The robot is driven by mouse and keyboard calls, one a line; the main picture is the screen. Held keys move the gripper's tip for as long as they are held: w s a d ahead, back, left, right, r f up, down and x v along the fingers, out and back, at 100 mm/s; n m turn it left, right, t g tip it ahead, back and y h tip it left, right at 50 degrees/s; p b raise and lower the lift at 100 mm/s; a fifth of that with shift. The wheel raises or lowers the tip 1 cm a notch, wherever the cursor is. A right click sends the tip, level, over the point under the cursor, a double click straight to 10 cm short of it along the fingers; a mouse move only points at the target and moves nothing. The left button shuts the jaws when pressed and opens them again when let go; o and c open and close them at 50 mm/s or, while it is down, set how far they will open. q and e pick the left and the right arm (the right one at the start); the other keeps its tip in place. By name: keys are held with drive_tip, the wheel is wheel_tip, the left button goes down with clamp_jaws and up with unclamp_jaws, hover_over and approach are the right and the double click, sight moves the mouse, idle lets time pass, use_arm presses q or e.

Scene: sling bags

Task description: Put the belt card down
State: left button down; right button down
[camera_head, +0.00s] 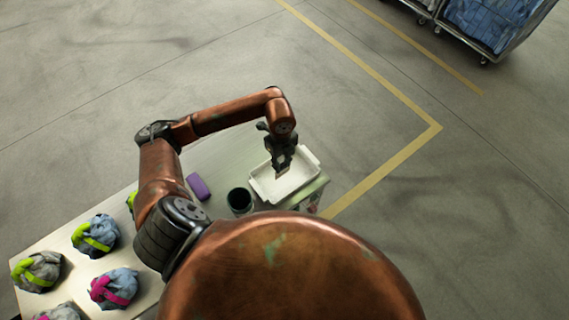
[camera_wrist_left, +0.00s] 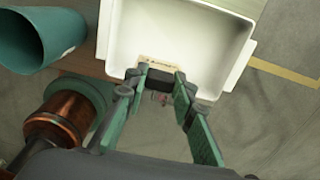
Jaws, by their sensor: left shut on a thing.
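My left gripper (camera_head: 283,168) is over the white tray (camera_head: 305,183) at the right end of the table, pointing down. In the left wrist view the gripper (camera_wrist_left: 160,84) is shut on a small cream card with dark print, the belt card (camera_wrist_left: 146,64). The card is at the near side of the tray (camera_wrist_left: 185,40); I cannot tell whether it touches the tray. The gripper hides most of the card. My right gripper is not in view.
A dark green cup (camera_head: 240,200) stands left of the tray, and a purple block (camera_head: 198,186) lies beyond it. Several bundled bags (camera_head: 97,235) with green or pink bands sit at the table's left. Wheeled carts (camera_head: 492,25) stand far off at top right.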

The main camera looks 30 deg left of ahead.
use_arm(q)
drive_tip(key=w+f, duration=0.1)
drive_tip(key=f, duration=0.1)
drive_tip(key=w+f+p, duration=0.1)
drive_tip(key=f, duration=0.3)
drive_tip(key=shift+w+a+f, duration=0.2)
drive_tip(key=shift+w+a, duration=0.15)
drive_tip(key=shift+w, duration=0.05)
drive_tip(key=shift+f, duration=0.1)
drive_tip(key=c, duration=2.1)
unclamp_jaws()
drive_tip(key=shift+f, duration=0.15)
drive_tip(key=o, duration=0.5)
